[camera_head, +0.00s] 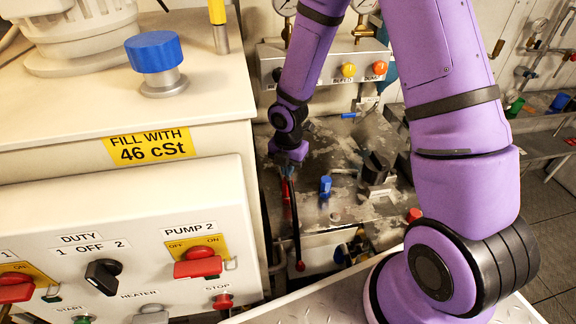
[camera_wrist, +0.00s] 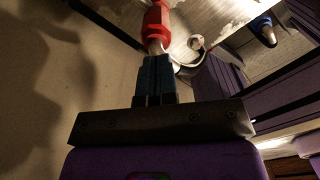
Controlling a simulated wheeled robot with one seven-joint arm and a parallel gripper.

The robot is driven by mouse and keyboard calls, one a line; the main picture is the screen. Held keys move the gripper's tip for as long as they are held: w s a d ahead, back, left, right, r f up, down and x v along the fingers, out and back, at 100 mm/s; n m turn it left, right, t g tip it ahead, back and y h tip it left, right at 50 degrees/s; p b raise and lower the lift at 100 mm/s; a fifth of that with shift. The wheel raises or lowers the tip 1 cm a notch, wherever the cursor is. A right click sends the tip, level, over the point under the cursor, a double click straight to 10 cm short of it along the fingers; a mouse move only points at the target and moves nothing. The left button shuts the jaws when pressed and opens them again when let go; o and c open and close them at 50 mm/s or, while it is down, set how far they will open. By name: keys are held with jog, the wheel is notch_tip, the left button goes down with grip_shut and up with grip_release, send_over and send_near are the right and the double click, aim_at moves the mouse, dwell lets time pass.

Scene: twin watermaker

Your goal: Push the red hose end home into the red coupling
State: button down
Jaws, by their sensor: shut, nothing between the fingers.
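My gripper (camera_head: 287,172) reaches down at the left edge of the stained metal bench top. In the wrist view its dark teal fingers (camera_wrist: 158,62) are together, with nothing seen held between them. A red fitting (camera_wrist: 156,25) lies straight beyond the fingertips, with a short pale metal part (camera_wrist: 155,46) between them. I cannot tell whether the fingertips touch it. In the head view a thin red piece (camera_head: 286,190) shows just below my gripper, and a dark hose runs down to a red end (camera_head: 300,266). Which red part is the hose end and which the coupling is unclear.
A white control cabinet (camera_head: 120,235) with red and black switches stands close on the left. A blue fitting (camera_head: 325,187) and a dark block (camera_head: 376,168) stand on the bench to the right. Gauges and a valve panel (camera_head: 320,62) are behind.

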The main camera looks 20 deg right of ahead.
jog(key=shift+f, duration=0.35)
dwell(0.4)
jog(key=s+d+r+m, duration=0.1)
jog(key=r+m, duration=0.2)
jog(key=r, duration=0.5)
jog(key=s+d+r+m+t+h, duration=0.1)
jog(key=s+r+m, duration=0.1)
jog(key=r, duration=0.6)
jog(key=s+d+r+m, duration=0.1)
jog(key=r+m, duration=0.2)
jog(key=r, duration=0.4)
jog(key=s+d+r+m+t, duration=0.2)
jog(key=s+r+m, duration=0.5)
jog(key=s+m, duration=0.2)
jog(key=s+d+r+m+t+y, duration=0.1)
jog(key=s+d+r+m+t, duration=0.1)
jog(key=s+r+m, duration=0.5)
jog(key=shift+s+r+m, duration=0.35)
jog(key=shift+s+m, duration=0.85)
jog(key=shift+s, duration=0.35)
